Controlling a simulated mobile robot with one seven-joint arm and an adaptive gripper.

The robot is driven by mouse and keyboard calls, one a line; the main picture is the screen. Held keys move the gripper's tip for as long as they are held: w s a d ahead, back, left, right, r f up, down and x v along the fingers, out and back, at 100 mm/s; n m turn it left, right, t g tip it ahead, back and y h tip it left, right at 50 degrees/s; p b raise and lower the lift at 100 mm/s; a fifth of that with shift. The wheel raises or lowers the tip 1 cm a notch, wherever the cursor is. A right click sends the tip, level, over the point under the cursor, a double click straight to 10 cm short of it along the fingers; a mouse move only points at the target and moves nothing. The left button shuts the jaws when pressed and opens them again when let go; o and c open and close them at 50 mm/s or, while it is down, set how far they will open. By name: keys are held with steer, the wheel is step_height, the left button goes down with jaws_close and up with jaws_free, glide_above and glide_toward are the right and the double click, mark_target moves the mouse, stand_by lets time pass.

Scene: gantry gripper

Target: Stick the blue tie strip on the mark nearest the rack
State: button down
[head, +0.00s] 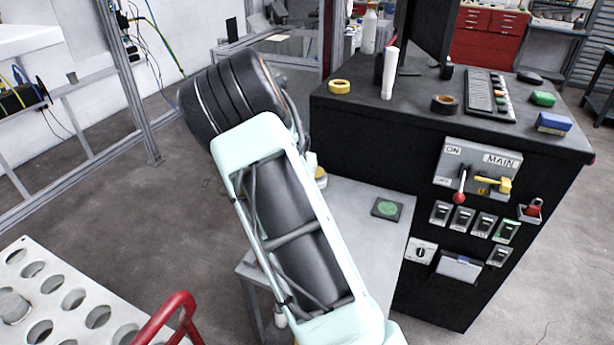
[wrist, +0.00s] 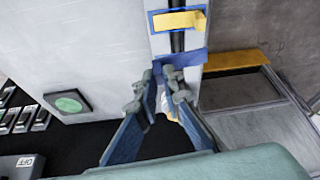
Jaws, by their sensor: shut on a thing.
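In the wrist view my gripper (wrist: 165,82) is shut on the blue tie strip (wrist: 181,62), which shows just beyond the fingertips. The strip lies across a pale upright band with a dark line down its middle; whether it touches that band I cannot tell. Farther along the same band is a blue-edged mark (wrist: 155,20) with a yellow strip (wrist: 180,20) over it. A second mark and the rack cannot be made out for sure. In the head view my own arm hides the gripper and the strip.
A green round pad on a dark square (head: 387,208) lies on the grey table (head: 350,245). The black console (head: 470,140) with switches stands close on the right. A yellow bar (wrist: 235,60) and a grey ledge (wrist: 260,135) lie right of the fingers in the wrist view.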

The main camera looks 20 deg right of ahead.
steer(key=shift+m+h, duration=0.3)
steer(key=shift+m, duration=0.6)
steer(key=w+d, duration=0.2)
steer(key=w, duration=0.1)
steer(key=w+d+p, duration=0.1)
steer(key=shift+w+r, duration=0.2)
steer(key=shift+f+b, duration=0.2)
steer(key=shift+b, duration=0.15)
steer(key=shift+f+b, duration=2.3)
steer(key=shift+f, duration=0.85)
steer(key=shift+f+b, duration=0.25)
steer(key=shift+b, duration=0.1)
steer(key=shift+s, duration=0.1)
steer(key=c, duration=2)
jaws_free()
steer(key=shift+o, duration=0.6)
